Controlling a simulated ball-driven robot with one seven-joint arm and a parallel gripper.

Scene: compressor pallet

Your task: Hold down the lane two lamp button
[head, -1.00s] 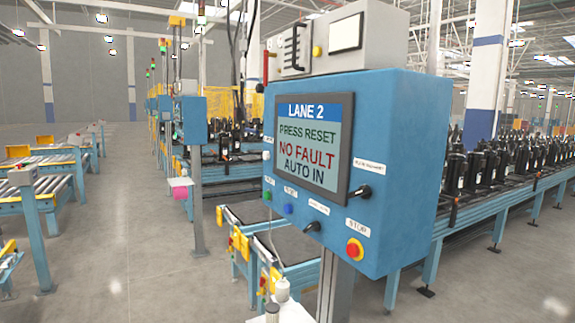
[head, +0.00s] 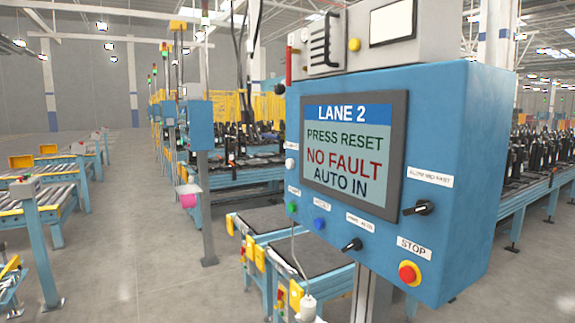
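The lane two control box (head: 455,130) is blue and stands to the right of the middle. Its screen (head: 348,150) reads "LANE 2, PRESS RESET, NO FAULT, AUTO IN". A small round white button (head: 290,163) sits left of the screen; its label is too small to read, so I cannot tell if it is the lamp button. Below are a green button (head: 291,208), a blue button (head: 320,224), a black selector (head: 352,245), a second black selector (head: 420,208) and a red stop button (head: 409,273) on yellow. My gripper is not in view.
A white fitting (head: 307,308) hangs on a cable below the box, in front of low conveyors (head: 262,222). A grey post (head: 372,295) holds the box. Roller tables (head: 40,200) stand at left. Open floor (head: 130,235) lies between.

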